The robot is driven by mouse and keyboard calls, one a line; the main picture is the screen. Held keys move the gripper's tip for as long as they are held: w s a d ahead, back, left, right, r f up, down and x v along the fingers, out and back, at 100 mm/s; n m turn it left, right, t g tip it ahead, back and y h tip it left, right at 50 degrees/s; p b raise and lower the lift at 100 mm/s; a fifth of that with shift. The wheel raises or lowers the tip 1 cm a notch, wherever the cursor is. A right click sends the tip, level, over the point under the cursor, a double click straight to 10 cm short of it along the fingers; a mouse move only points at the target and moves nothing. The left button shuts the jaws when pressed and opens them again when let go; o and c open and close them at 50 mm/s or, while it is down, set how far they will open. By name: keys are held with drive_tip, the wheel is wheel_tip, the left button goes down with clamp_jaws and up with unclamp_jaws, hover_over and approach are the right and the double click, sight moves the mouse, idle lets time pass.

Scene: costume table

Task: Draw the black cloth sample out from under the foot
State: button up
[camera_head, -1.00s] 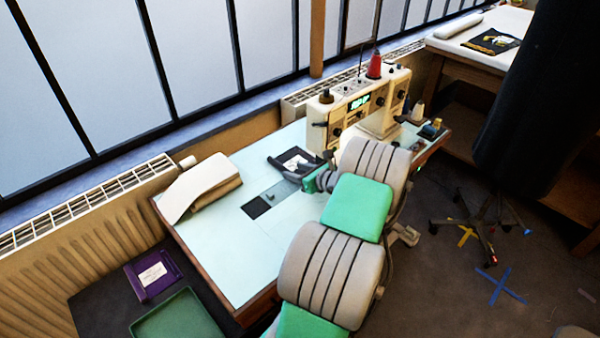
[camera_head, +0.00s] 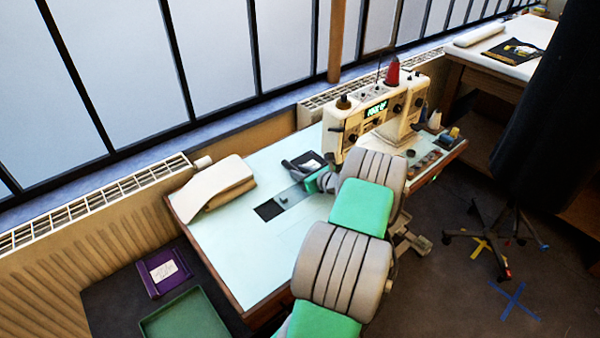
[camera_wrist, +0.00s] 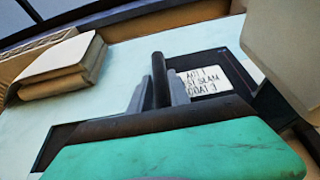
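The black cloth sample (camera_head: 313,157) lies on the pale sewing table beside the sewing machine (camera_head: 372,118). My gripper (camera_head: 292,170) is low over the table at the left side of the machine, close to the cloth. In the wrist view a dark upright finger (camera_wrist: 158,80) stands just left of the label. Whether the fingers grip the cloth's edge cannot be told.
A folded cream cloth (camera_head: 215,183) lies at the table's left end. A dark square (camera_head: 268,210) marks the tabletop in front of my gripper. A green tray (camera_head: 185,318) and a purple labelled piece (camera_head: 161,273) sit lower left. Thread spools (camera_head: 434,119) stand right of the machine.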

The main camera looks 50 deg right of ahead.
sight(284, 187)
clamp_jaws()
drive_tip(key=shift+a, duration=0.1)
drive_tip(key=a+p, duration=0.2)
drive_tip(key=a, duration=0.1)
drive_tip(key=a+p, duration=0.1)
drive_tip(key=a, duration=0.1)
drive_tip(key=shift+w+a+r, duration=0.1)
drive_tip(key=shift+w+a, duration=0.05)
drive_tip(key=shift+w, duration=0.2)
drive_tip(key=shift+a+p, duration=0.5)
drive_tip(key=shift+a, duration=0.25)
drive_tip(key=o, duration=0.6)
unclamp_jaws()
